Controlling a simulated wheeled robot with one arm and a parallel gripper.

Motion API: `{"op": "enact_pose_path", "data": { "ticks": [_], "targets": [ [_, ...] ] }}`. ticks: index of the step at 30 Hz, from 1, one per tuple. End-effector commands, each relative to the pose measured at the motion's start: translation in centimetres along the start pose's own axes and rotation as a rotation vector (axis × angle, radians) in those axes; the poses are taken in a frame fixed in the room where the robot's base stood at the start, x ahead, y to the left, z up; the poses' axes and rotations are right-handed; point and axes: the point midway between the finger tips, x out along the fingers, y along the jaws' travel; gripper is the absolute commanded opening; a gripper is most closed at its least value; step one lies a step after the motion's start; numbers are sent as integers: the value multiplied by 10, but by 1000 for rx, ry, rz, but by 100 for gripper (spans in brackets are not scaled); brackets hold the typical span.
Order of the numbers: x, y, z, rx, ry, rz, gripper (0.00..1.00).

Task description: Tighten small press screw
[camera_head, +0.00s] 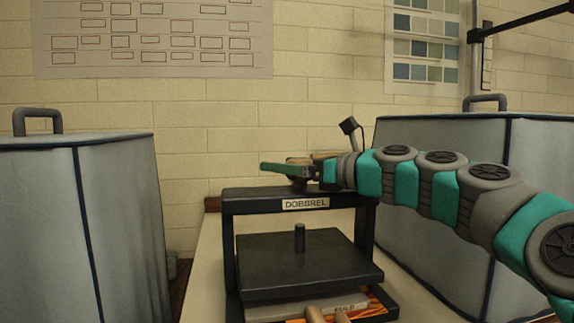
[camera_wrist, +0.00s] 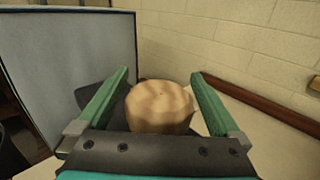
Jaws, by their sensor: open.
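The small black press (camera_head: 252,207) stands on a pale table, with a label reading "DOBBREL" on its top bar. A short dark rod (camera_head: 299,238) stands upright at the middle of its black plate. A round wooden knob (camera_wrist: 160,106) shows in the wrist view between the fingers of my gripper (camera_wrist: 160,73). The fingers are open, one on each side, with a visible gap at least on the left. In the head view my gripper (camera_head: 278,166) is level just above the top bar, and its fingers mostly hide the knob.
Large grey covered boxes stand at left (camera_head: 115,205) and right (camera_head: 425,190), close to my arm. A brick wall with charts is behind. The pale table (camera_head: 205,262) is bare beside the press.

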Motion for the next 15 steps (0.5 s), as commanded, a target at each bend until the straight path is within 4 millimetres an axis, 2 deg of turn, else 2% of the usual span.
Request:
{"op": "enact_pose_path", "data": {
  "ticks": [2, 15],
  "targets": [
    [0, 0, 0, 0, 0, 0, 99],
    [0, 0, 0, 0, 0, 0, 49]
  ]
}}
